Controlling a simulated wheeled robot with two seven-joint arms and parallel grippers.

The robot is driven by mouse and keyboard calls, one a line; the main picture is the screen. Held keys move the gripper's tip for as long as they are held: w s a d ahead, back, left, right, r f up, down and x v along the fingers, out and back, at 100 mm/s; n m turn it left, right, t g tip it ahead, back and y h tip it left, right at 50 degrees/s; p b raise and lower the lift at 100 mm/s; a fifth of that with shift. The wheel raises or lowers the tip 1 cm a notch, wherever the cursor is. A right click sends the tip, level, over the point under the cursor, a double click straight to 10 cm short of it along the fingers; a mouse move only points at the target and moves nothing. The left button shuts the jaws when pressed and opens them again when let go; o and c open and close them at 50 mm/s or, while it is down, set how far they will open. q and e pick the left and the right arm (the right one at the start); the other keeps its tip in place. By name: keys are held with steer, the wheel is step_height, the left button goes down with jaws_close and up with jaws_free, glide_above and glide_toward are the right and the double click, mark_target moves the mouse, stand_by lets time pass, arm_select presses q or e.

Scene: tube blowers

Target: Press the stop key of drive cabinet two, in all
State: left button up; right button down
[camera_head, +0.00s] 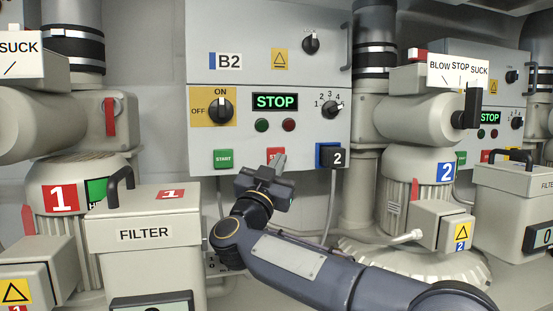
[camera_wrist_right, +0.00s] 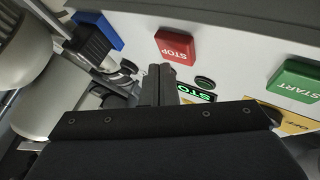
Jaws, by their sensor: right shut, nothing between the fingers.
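The drive cabinet B2 (camera_head: 240,95) is a grey box on the wall with a small display (camera_head: 275,102) that reads STOP in green. Its red stop key (camera_head: 270,152) is at the lower edge, partly hidden behind my right gripper (camera_head: 279,160). In the right wrist view the stop key (camera_wrist_right: 175,47) is in full sight, just beyond the shut fingertips (camera_wrist_right: 158,70). The fingers are empty. I cannot tell whether they touch the key, but in the wrist view they appear apart from it. My left gripper is in neither view.
The green start key (camera_head: 223,158) is left of the stop key. A filter box (camera_head: 145,225) and blower one stand left; blower two (camera_head: 415,180) stands right.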

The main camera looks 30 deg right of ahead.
steer(key=s+b, duration=0.1)
steer(key=s, duration=0.1)
steer(key=s+a+b, duration=0.1)
steer(key=s, duration=0.2)
steer(key=shift+a, duration=0.1)
steer(key=shift+w, duration=0.1)
stand_by(0.9)
